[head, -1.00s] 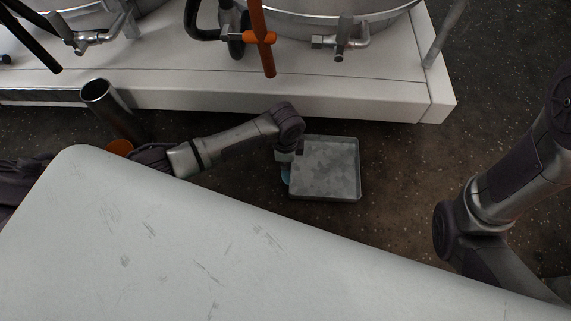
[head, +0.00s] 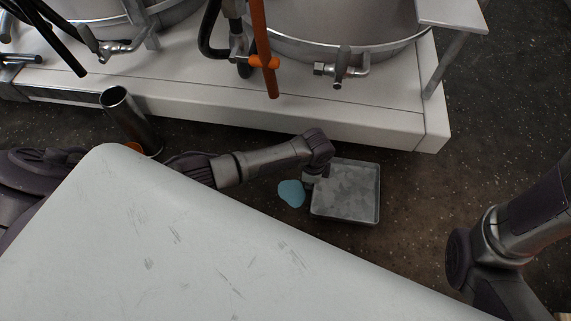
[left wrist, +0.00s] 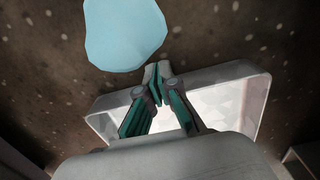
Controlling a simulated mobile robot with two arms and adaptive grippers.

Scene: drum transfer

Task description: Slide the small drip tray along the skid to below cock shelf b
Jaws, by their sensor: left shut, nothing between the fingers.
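The small drip tray (head: 346,192) is a shallow grey square pan on the dark floor, in front of the pale skid (head: 280,122). It also shows in the left wrist view (left wrist: 245,90), partly hidden behind my gripper. My left gripper (head: 308,188) is low at the tray's left wall; its teal fingers (left wrist: 156,84) are shut with nothing between them. They overlap the tray's wall in the wrist view; I cannot tell whether they touch it. I see no label marking cock shelf b. My right gripper is out of view; only that arm shows at right.
A light blue patch (head: 291,193) lies on the floor left of the tray. Drain cocks (head: 340,72) and an orange bar (head: 263,60) stand above the skid. A metal tube (head: 128,115) stands at left. A large pale surface (head: 180,240) fills the foreground. Floor right of the tray is clear.

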